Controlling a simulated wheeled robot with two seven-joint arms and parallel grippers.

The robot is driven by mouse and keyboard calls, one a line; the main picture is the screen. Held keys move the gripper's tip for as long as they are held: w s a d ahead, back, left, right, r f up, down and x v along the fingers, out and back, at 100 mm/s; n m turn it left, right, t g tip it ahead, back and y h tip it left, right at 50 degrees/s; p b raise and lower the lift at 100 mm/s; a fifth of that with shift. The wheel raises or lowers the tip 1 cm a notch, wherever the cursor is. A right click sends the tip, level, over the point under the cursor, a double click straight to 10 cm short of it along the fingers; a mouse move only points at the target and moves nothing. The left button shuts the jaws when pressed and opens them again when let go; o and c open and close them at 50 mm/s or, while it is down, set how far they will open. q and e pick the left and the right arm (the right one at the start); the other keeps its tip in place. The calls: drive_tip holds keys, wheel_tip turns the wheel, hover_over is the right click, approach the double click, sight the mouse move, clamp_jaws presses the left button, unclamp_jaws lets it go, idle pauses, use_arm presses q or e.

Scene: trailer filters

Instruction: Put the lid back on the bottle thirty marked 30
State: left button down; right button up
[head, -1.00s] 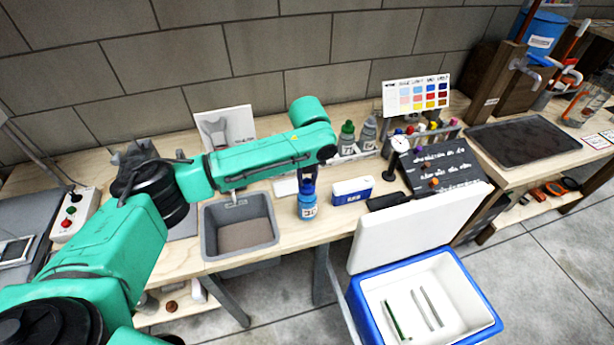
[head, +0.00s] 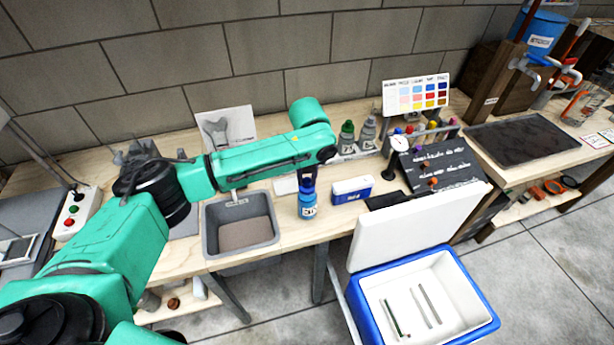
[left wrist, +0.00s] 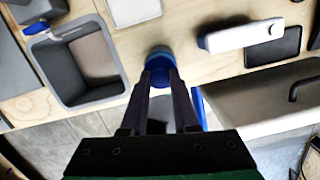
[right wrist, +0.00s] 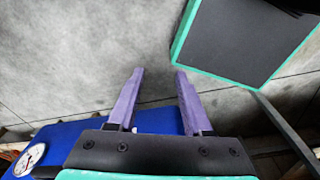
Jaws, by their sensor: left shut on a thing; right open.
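The blue bottle marked 30 (head: 307,208) stands upright on the wooden bench, right of the grey basin. My left gripper (head: 308,178) points down right above it and is shut on the dark blue lid (head: 307,187). The lid sits at the bottle's mouth; I cannot tell whether it is seated or threaded. In the left wrist view the lid (left wrist: 160,62) shows between the fingertips, with the bottle beneath it mostly hidden. My right gripper (right wrist: 158,72) is open and empty over the grey floor, out of the head view.
The grey basin (head: 207,241) is left of the bottle. A white and blue box (head: 352,190) stands close on its right. Green-capped and grey-capped bottles (head: 346,138) stand behind. An open blue cooler (head: 362,302) is in front of the bench.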

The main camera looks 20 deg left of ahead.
use_arm(q)
drive_tip(key=shift+r+p, duration=0.1)
drive_tip(key=shift+p, duration=0.45)
drive_tip(key=shift+s+p, duration=0.1)
drive_tip(key=shift+p, duration=0.3)
idle(0.5)
drive_tip(key=shift+f, duration=0.2)
drive_tip(key=shift+p, duration=0.4)
idle(0.5)
drive_tip(key=shift+c, duration=0.6)
unclamp_jaws()
